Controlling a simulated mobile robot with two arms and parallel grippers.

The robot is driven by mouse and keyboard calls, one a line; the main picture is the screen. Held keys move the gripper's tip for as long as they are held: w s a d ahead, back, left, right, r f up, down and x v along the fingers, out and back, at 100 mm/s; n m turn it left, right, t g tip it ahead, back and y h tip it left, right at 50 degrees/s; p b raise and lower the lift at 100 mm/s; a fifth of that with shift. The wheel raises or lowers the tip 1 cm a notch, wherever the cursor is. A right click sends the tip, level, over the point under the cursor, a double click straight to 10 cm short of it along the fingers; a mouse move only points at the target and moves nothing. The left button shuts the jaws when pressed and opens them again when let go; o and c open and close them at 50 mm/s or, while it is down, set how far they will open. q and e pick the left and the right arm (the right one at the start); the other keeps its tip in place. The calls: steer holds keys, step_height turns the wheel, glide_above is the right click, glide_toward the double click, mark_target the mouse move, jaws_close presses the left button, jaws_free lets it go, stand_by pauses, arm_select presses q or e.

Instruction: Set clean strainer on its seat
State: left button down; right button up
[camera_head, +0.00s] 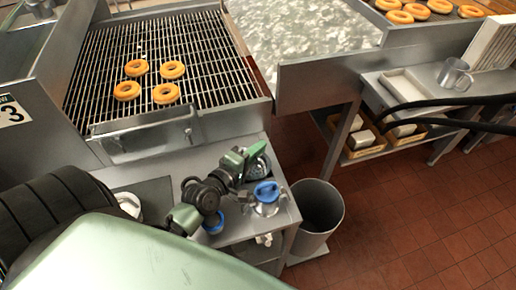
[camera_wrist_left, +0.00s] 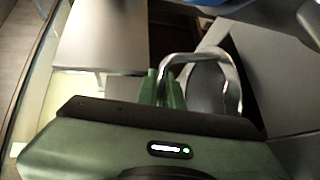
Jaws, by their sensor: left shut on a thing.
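My left gripper (camera_head: 250,153) reaches over the steel counter beside the fryer; it also shows in the wrist view (camera_wrist_left: 163,88). Its green fingers are shut on the bent metal wire handle of a strainer (camera_wrist_left: 238,95). The strainer's round, dark, mesh-like part (camera_head: 260,168) shows partly below the fingers in the head view. It is close behind a metal pot with a blue top (camera_head: 266,190). I cannot tell whether the strainer touches anything below, and I cannot make out its seat. My right gripper is not in view.
A grey bin (camera_head: 318,215) stands right of the counter (camera_head: 238,229). A blue item (camera_head: 213,226) and a white container (camera_head: 130,204) are near my arm. Several donuts (camera_head: 165,94) lie on the wire rack behind. A clear jug (camera_head: 455,74) is at the far right.

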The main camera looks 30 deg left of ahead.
arm_select(q)
steer(key=shift+f, duration=0.45)
steer(key=c, duration=1.5)
jaws_free()
